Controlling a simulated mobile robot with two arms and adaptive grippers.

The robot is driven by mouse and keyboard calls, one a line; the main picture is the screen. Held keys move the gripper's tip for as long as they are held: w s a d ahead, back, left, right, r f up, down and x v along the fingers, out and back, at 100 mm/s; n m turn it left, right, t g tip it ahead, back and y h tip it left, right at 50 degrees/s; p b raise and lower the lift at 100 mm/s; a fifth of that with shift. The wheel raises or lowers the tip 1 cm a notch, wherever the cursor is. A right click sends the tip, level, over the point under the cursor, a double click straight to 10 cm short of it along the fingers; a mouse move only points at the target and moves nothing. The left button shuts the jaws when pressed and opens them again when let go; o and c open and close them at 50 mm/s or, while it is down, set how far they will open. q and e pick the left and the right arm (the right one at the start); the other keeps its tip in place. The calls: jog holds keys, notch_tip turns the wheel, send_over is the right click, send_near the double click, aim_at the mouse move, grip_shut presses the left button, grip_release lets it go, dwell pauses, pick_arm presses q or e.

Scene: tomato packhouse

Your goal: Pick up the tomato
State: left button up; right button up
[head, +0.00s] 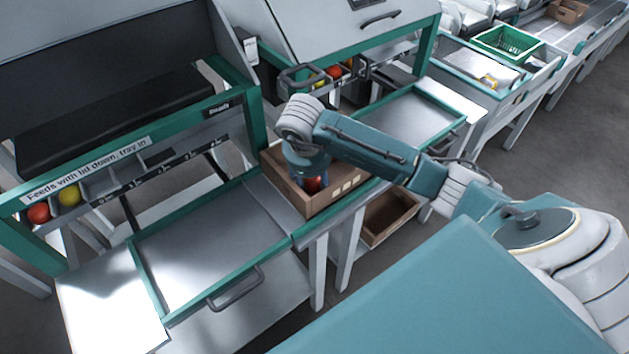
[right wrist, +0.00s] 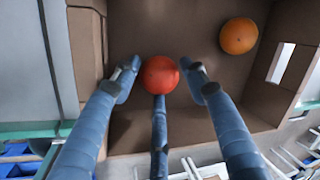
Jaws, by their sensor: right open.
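A red tomato (right wrist: 160,75) lies in a brown cardboard box (right wrist: 185,25), seen in the right wrist view. My right gripper (right wrist: 160,78) is open, with its blue fingers around the red tomato on both sides and a third finger below it in the picture. An orange tomato (right wrist: 238,36) lies apart in the same box, toward the upper right. In the head view my right gripper (head: 312,178) points down into the box (head: 338,193), and a red tomato (head: 313,184) shows partly beneath it. My left gripper is not in view.
Box walls stand close around the gripper. A metal tray with a green rim (head: 205,235) lies to the left, empty. A machine holds red and yellow tomatoes in slots (head: 69,194). A second cardboard box (head: 390,215) sits lower down. A green crate (head: 506,43) stands farther back.

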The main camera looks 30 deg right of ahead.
jog(key=shift+f, duration=0.3)
jog(key=c, duration=0.5)
jog(key=shift+o, duration=0.2)
